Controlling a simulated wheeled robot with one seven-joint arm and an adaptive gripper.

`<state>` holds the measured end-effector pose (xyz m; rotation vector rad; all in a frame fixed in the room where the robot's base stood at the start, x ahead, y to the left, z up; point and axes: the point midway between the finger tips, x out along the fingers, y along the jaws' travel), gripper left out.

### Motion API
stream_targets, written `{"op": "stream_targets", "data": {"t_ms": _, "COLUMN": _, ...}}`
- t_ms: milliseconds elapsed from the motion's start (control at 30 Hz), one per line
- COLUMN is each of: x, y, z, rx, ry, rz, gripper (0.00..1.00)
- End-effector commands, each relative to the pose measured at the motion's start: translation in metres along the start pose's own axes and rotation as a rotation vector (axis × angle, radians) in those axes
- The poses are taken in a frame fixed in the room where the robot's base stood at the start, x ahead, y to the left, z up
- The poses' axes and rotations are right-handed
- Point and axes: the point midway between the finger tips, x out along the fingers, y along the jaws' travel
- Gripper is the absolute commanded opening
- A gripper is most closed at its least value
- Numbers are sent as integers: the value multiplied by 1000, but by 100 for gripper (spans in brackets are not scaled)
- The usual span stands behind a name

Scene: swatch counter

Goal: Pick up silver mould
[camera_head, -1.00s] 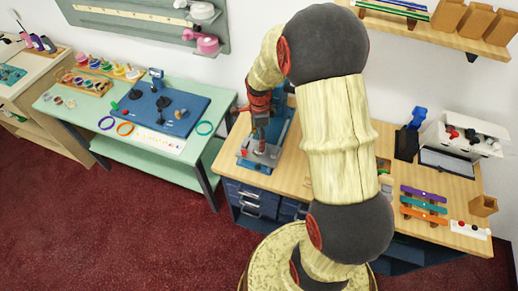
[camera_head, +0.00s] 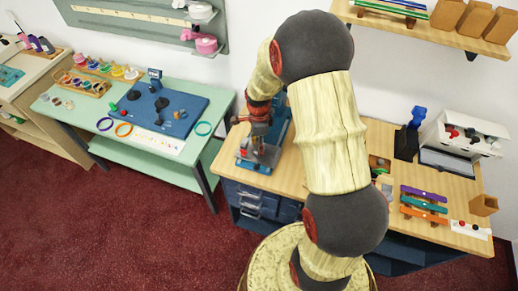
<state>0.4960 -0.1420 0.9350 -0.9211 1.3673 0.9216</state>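My gripper (camera_head: 259,132) points down over the blue stand (camera_head: 268,168) at the left end of the wooden counter. It is small and partly hidden by my own arm, so whether its fingers are open or shut cannot be made out. Small greyish parts show under and around the fingertips on the stand. I cannot single out the silver mould among them, nor tell whether the gripper touches or holds anything.
The wooden counter (camera_head: 292,178) has blue drawers below. At its right are a dark holder (camera_head: 407,143), a white box (camera_head: 465,133) and coloured bars (camera_head: 424,193). A green table (camera_head: 195,172) stands to the left across a gap. A shelf (camera_head: 420,28) hangs above.

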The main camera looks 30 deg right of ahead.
Motion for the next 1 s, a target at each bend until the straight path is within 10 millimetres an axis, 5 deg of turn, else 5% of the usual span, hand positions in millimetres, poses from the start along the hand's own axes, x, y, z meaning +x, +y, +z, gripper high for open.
{"op": "stream_targets", "data": {"t_ms": 533, "x": 0, "y": 0, "z": 0, "rx": 0, "ry": 0, "rz": -1, "gripper": 4}}
{"op": "stream_targets", "data": {"t_ms": 1000, "x": -16, "y": -1, "z": 0, "rx": 0, "ry": 0, "rz": -4, "gripper": 4}}
